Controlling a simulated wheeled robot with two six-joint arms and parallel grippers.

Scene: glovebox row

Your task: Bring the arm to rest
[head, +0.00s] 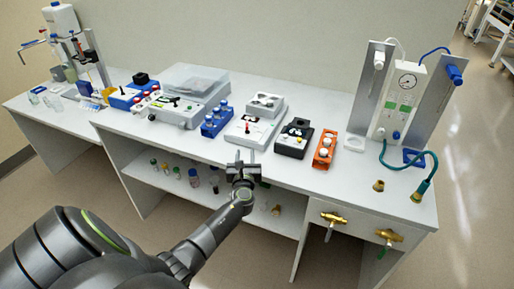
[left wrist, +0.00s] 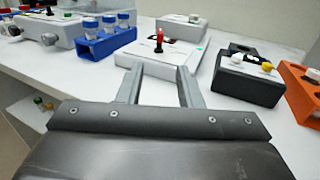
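My left arm comes in from the lower left in the head view. Its gripper (head: 243,160) is at the front edge of the white bench (head: 190,150), in front of a white device with a red knob (head: 251,127). In the left wrist view the two fingers of the left gripper (left wrist: 157,84) stand apart with nothing between them. The white device (left wrist: 160,65) is beyond the fingertips there. My right gripper is not in view.
Bottles (head: 193,177) stand on the shelf below. Brass valves (head: 333,218) stick out at the front right.

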